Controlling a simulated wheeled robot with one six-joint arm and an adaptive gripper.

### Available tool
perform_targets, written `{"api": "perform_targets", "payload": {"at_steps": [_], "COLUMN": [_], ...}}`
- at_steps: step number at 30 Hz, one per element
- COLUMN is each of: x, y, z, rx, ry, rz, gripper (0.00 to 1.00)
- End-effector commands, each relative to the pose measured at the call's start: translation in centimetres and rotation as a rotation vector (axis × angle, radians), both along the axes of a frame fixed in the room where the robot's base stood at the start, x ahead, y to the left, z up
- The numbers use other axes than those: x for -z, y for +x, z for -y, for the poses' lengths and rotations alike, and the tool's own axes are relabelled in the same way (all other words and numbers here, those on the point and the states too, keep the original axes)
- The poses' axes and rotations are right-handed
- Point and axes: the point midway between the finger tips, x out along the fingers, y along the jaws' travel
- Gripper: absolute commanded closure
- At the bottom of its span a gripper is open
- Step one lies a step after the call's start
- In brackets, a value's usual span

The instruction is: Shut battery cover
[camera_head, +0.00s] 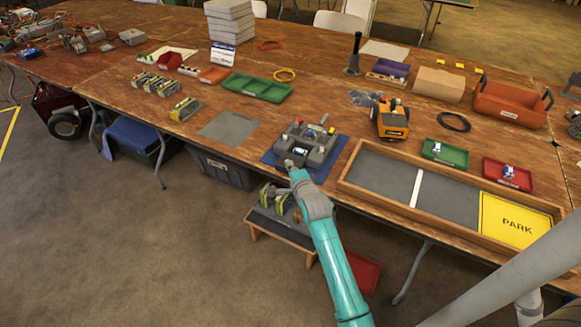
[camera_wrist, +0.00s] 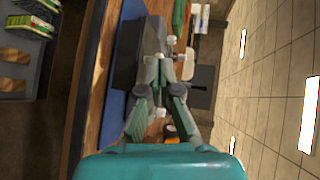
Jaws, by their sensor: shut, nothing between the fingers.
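A dark grey device (camera_head: 322,153) sits on a blue mat (camera_head: 268,157) near the table's front edge. A small blue-and-white item (camera_head: 300,152) shows in its front part, and small white and red pieces stick up from it. I cannot clearly make out a battery cover or whether it is open. My gripper (camera_head: 288,164) is at the device's front left edge, shut and empty; I cannot tell whether it touches. In the wrist view my gripper's fingertips (camera_wrist: 158,63) are together in front of the device's dark side (camera_wrist: 126,52), partly hiding it.
An orange machine (camera_head: 393,122) stands behind right. A wood-framed grey tray with a yellow PARK pad (camera_head: 515,222) lies to the right. Green (camera_head: 445,154) and red (camera_head: 508,174) trays stand behind it. A grey mat (camera_head: 229,128) lies left. A low stand (camera_head: 272,226) is below.

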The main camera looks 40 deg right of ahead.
Motion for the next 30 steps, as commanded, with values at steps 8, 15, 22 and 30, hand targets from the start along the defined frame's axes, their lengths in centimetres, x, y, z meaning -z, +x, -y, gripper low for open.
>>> {"api": "perform_targets", "payload": {"at_steps": [8, 15, 22, 30], "x": [0.1, 0.1, 0.0, 0.1], "y": [0.3, 0.6, 2.4, 3.6], "z": [0.1, 1.1, 5.9, 8.9], "rx": [0.0, 0.002, 0.004, 0.0], "ry": [0.0, 0.001, 0.0, 0.001], "rz": [0.0, 0.001, 0.001, 0.0], "gripper": [1.0, 1.0, 1.0, 1.0]}}
